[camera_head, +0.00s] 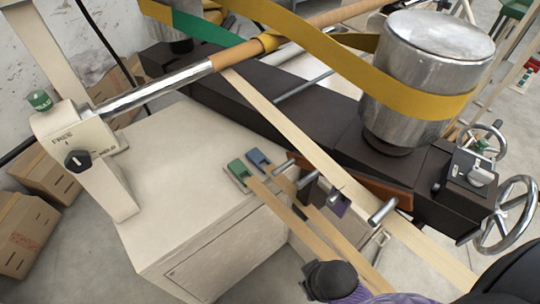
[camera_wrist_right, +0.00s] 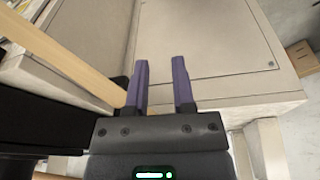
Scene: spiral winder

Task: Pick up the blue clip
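The blue clip (camera_head: 258,158) lies on the beige cabinet top near its right edge, in the head view. A green clip (camera_head: 238,171) lies close to its left, and a pale strip runs from each towards the lower right. My right gripper (camera_wrist_right: 162,85) has two purple fingers, apart and empty, facing the cabinet's front panel in the right wrist view. No clip shows between or beside them. In the head view a dark round part with purple shows at the bottom edge; I cannot make out fingers there. My left gripper is not in view.
The beige cabinet (camera_head: 165,175) has a free top left of the clips. A metal drum (camera_head: 425,75) with a yellow band stands on the dark machine beam (camera_head: 270,105). Pale strips (camera_head: 300,135), rods and a handwheel (camera_head: 512,213) crowd the right. Cardboard boxes (camera_head: 25,235) stand left.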

